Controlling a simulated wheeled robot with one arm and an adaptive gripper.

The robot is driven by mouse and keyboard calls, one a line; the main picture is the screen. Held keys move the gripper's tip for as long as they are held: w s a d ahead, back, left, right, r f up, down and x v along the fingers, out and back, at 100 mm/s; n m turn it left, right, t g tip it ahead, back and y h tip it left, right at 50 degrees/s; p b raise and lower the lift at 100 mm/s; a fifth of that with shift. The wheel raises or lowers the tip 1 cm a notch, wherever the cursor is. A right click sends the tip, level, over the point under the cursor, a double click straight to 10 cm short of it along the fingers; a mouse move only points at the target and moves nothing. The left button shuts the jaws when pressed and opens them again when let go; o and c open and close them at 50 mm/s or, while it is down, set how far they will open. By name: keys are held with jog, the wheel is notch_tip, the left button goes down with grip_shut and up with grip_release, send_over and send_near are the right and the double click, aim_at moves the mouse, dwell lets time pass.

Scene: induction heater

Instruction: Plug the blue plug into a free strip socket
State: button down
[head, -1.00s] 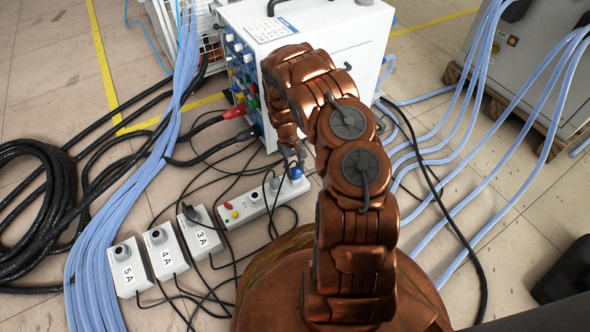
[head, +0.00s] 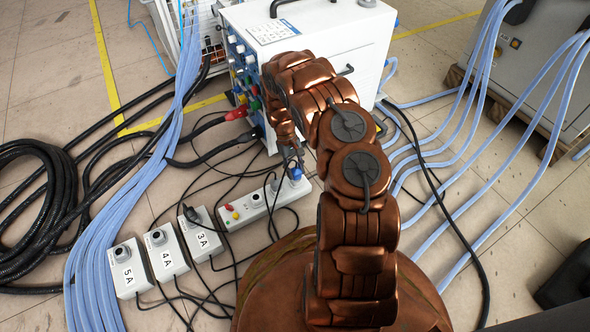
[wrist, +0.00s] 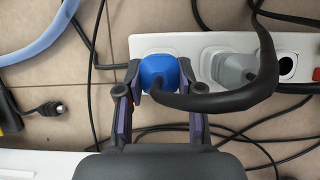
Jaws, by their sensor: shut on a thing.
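The blue plug (wrist: 158,71) sits between the two fingers of my gripper (wrist: 159,78), over the end socket of the white power strip (wrist: 148,42). Its black cable curves off to the right. The plug's face against the strip is hidden, so I cannot tell how deep it sits. In the head view the blue plug (head: 295,173) is at the right end of the strip (head: 290,196), below my gripper (head: 290,160). A grey plug (wrist: 235,67) fills the neighbouring socket. A round open socket (wrist: 287,66) shows to its right.
Boxes marked 3A (head: 201,238), 4A (head: 166,254) and 5A (head: 127,270) stand left of the strip. Loose black cables cross the floor around it. A white cabinet (head: 335,50) stands behind, and blue hoses (head: 440,150) run at right.

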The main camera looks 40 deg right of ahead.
jog(key=shift+w+p, duration=0.1)
jog(key=shift+p, duration=0.2)
jog(key=shift+f, duration=0.55)
dwell(0.5)
jog(key=c, duration=0.7)
grip_release()
jog(key=shift+o, duration=0.2)
jog(key=shift+r, duration=0.1)
jog(key=shift+r, duration=5)
